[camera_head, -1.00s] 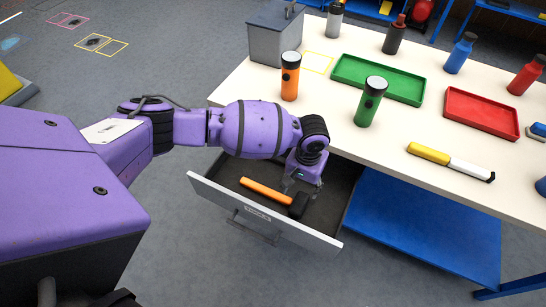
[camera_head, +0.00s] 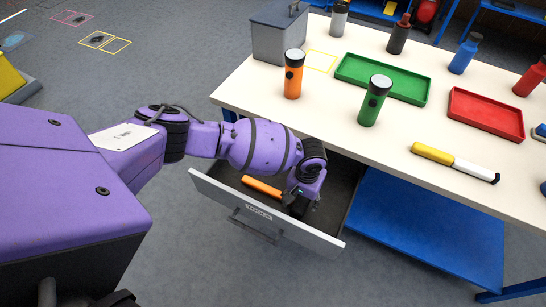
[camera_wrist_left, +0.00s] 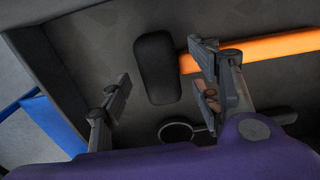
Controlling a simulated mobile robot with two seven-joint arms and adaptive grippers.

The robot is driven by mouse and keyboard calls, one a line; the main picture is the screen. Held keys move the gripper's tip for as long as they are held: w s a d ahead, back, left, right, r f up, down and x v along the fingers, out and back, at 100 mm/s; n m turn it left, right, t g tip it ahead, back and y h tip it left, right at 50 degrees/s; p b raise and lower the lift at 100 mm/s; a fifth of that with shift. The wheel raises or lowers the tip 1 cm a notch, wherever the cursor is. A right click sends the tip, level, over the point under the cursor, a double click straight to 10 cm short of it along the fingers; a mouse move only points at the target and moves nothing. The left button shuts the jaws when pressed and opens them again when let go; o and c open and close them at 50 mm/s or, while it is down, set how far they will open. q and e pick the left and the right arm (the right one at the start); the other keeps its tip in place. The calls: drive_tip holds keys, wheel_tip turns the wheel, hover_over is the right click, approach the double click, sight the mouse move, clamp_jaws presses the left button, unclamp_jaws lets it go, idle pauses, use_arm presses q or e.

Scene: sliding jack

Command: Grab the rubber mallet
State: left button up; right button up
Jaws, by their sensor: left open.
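The rubber mallet has an orange handle (camera_head: 262,187) and a black head, and lies in the open drawer (camera_head: 205,190). In the left wrist view the black mallet head (camera_wrist_left: 157,69) lies ahead of the gap between my fingers, and the orange handle (camera_wrist_left: 275,48) runs off to the right behind one finger. My left gripper (camera_head: 298,203) is inside the drawer over the head end of the mallet and hides much of the head. In the left wrist view my left gripper (camera_wrist_left: 160,82) is open with nothing gripped. My right gripper is not seen.
The white tabletop (camera_head: 400,170) overhangs the drawer's back side. An orange flashlight (camera_head: 293,78) and a green flashlight (camera_head: 374,103) stand near its edge. The drawer's front panel, with its handle (camera_head: 252,228), faces the floor. A blue shelf (camera_head: 420,225) is right of the drawer.

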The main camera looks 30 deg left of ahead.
use_arm(q)
drive_tip(key=shift+f, duration=0.2)
idle(0.3)
drive_tip(key=shift+c, duration=0.4)
drive_tip(key=shift+w, duration=0.1)
clamp_jaws()
